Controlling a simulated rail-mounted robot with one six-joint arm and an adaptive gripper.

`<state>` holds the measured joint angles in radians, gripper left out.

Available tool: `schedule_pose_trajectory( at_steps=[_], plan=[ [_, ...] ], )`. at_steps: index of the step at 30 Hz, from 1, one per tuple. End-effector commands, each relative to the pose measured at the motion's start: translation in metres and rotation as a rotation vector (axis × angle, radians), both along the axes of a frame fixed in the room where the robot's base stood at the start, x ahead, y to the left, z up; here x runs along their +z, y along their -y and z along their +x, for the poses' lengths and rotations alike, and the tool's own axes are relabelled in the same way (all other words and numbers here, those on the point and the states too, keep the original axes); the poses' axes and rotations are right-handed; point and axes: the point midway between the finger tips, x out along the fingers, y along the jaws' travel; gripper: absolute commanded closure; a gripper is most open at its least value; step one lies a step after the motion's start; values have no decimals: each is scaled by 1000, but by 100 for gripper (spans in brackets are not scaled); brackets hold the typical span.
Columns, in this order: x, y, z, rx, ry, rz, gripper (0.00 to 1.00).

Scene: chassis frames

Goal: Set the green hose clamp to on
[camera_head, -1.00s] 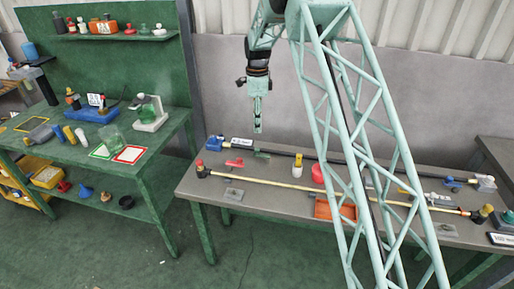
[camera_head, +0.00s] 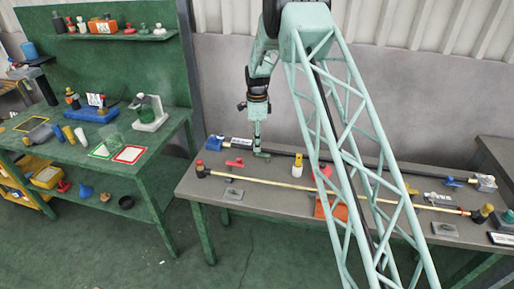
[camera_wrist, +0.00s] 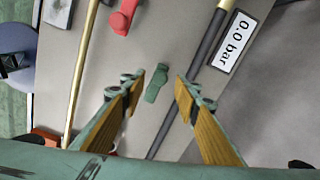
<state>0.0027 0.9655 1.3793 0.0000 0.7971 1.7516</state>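The green hose clamp (camera_wrist: 156,83) shows in the wrist view as a small green piece on the grey bench, beside the dark hose (camera_wrist: 205,48). My gripper (camera_wrist: 161,88) is open above it, one finger on each side in the picture. I see no finger touching the clamp. In the head view my gripper (camera_head: 257,148) points down over the back of the bench, close to the green clamp (camera_head: 264,155), which is partly hidden by it. Whether the clamp is on or off is not clear.
A red clamp (camera_head: 235,163) lies left of the green one, near the pale yellow hose (camera_head: 270,184). A "0.0 bar" label (camera_wrist: 238,42) stands beside the dark hose. A white bottle with a yellow top (camera_head: 298,168) and an orange box (camera_head: 330,209) are to the right.

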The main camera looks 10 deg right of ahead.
Motion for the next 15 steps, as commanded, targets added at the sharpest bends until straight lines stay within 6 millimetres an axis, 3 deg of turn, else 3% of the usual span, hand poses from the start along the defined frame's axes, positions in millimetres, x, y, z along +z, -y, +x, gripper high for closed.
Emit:
schedule_pose_trajectory(
  at_steps=[6,15],
  plan=[
    [-19,0,0,0,0,0,71],
    [-24,0,0,0,0,0,71]
  ],
)
